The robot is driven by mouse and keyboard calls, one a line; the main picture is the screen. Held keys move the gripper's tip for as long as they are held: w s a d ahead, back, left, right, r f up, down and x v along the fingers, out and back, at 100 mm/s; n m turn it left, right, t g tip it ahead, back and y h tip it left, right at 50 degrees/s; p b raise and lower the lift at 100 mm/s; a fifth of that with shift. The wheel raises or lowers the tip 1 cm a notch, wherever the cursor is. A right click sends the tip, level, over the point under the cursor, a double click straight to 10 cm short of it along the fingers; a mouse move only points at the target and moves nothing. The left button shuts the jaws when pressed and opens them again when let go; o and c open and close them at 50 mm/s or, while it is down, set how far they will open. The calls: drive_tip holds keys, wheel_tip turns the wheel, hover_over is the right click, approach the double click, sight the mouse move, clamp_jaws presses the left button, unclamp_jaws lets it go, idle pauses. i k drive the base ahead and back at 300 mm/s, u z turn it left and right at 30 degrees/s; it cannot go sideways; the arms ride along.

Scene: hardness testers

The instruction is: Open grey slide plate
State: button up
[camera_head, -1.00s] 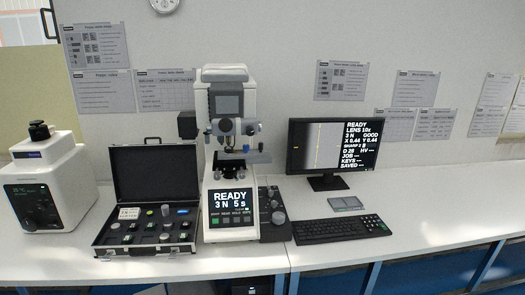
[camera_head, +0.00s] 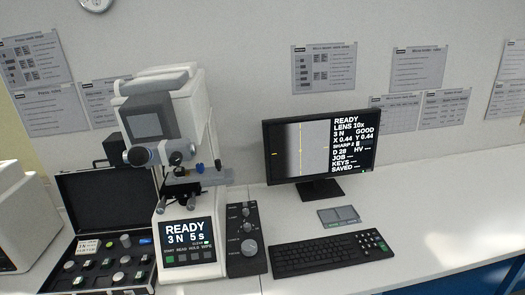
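A small flat grey plate (camera_head: 338,215) lies on the white bench between the monitor and the keyboard. It looks like the grey slide plate, with two darker panels side by side and a dividing line between them. It is too small to tell how its parts are set. My gripper is not in view, so its opening and anything in it cannot be seen.
The hardness tester (camera_head: 165,145) stands left of the plate, with a dark knob panel (camera_head: 246,240) beside it. The monitor (camera_head: 322,150) stands behind the plate, the keyboard (camera_head: 330,254) in front. An open black case (camera_head: 95,205) is at far left. The bench (camera_head: 440,205) is clear on the right.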

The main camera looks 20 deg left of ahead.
sight(217, 172)
drive_tip(key=u, duration=0.2)
drive_tip(key=i, duration=1)
drive_tip(key=u, duration=0.65)
